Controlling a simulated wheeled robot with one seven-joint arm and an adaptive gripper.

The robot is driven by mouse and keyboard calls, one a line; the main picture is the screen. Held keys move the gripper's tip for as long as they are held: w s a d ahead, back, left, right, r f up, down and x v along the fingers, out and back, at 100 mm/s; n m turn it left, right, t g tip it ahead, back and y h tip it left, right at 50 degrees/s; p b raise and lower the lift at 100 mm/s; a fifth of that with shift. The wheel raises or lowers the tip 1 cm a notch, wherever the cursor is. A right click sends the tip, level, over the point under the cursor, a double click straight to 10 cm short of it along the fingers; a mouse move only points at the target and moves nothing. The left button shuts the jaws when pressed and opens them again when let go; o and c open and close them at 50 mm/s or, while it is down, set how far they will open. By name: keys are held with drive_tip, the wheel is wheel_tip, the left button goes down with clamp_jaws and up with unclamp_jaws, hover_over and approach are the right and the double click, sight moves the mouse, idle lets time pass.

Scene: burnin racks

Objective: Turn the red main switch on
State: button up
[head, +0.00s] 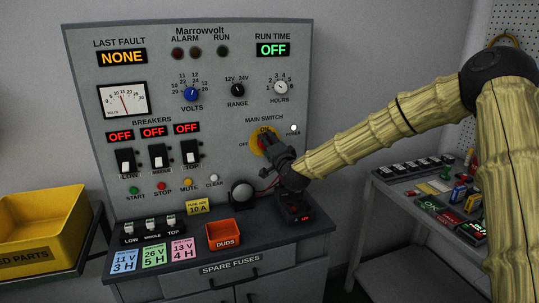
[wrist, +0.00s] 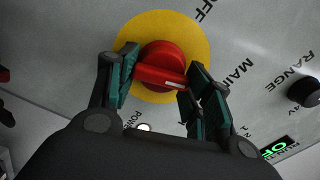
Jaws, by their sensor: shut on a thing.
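The red main switch (head: 261,144) sits on a yellow disc on the grey panel, with OFF printed to its left and ON at the disc's top. My gripper (head: 272,146) reaches it from the right and partly hides it. In the wrist view the red knob (wrist: 162,58) lies between the two fingers of my gripper (wrist: 163,74), which are shut on its handle. The handle's white mark points to the right there, toward the MAIN lettering, which is the panel's upward side. The ON label is hidden in the wrist view.
The white power lamp (head: 294,127) is right of the switch. The run time display (head: 273,50) reads OFF, as do the breaker displays (head: 154,131). A dark dome (head: 242,194) and an orange DUDS bin (head: 225,234) stand below. A side bench (head: 390,190) is at right.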

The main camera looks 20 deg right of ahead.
drive_tip(key=shift+d+f+m+b, duration=0.1)
drive_tip(key=shift+f+m+b, duration=0.05)
drive_tip(key=shift+m+b, duration=0.7)
drive_tip(key=shift+f+m+b, duration=0.15)
drive_tip(key=shift+m+b, duration=0.6)
drive_tip(key=shift+m, duration=0.1)
drive_tip(key=shift+r, duration=0.1)
drive_tip(key=o, duration=0.9)
drive_tip(key=shift+s, duration=0.1)
drive_tip(key=s, duration=1.1)
drive_tip(key=shift+s+d, duration=0.2)
drive_tip(key=shift+s, duration=0.2)
